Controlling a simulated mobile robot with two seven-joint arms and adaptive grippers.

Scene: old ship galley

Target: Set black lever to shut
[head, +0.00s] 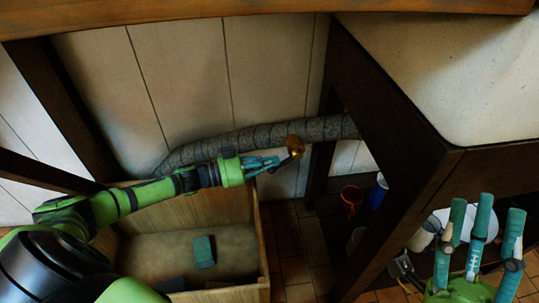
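A small brass-coloured fitting (295,146) shows in front of the grey wrapped pipe, near the middle of the head view. A thin dark piece shows at its lower left, beside my fingertips; it may be the black lever, but it is too small to tell. Its setting cannot be read. My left gripper (272,163) reaches in from the left, with its teal fingertips at or very near this dark piece. Whether they touch or grip it is unclear. My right gripper (485,218) is at the lower right, fingers pointing up, spread and empty, away from the fitting.
The grey wrapped pipe (250,138) runs along the panelled wall. A wooden crate (190,208) holding a teal block (204,251) is below my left arm. A dark wooden table frame (400,190) stands right of the fitting. A red bucket (352,196) and blue container (379,190) sit underneath.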

